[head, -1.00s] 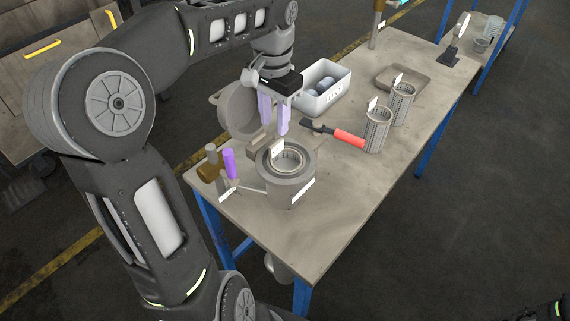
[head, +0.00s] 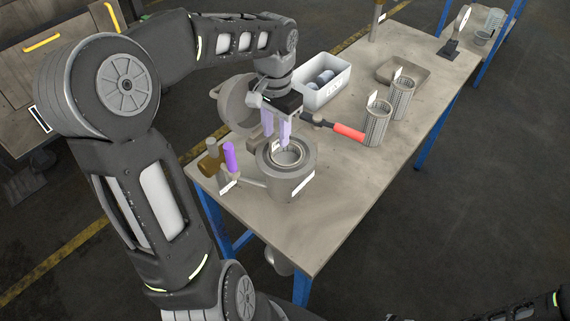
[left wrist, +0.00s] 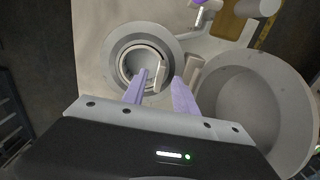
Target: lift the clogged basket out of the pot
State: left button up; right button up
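The round grey pot (head: 288,184) stands on the near part of the table, with its lid (head: 236,106) swung open behind and to the left. The basket (head: 288,157) sits inside the pot; only its ring-shaped rim and a pale tag show, and the tag also shows in the left wrist view. The basket's body and any clog are hidden. My left gripper (head: 277,132) is open and empty, fingers pointing down just above the pot's back edge. In the left wrist view, its fingers (left wrist: 160,92) are apart near the pot (left wrist: 178,52) and basket rim. My right gripper is out of view.
A purple handle (head: 230,157) and brown fitting (head: 210,160) stand left of the pot. A red-handled tool (head: 348,131) lies behind it. Two mesh baskets (head: 377,125) (head: 402,100), a white bin (head: 325,98) and a tray (head: 417,76) stand farther back. The table's right front is clear.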

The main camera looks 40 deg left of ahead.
pick_arm(q)
notch_tip(320, 180, down, 2)
jog(key=shift+f, duration=0.15)
jog(key=shift+c, duration=0.4)
grip_shut()
dwell(1.3)
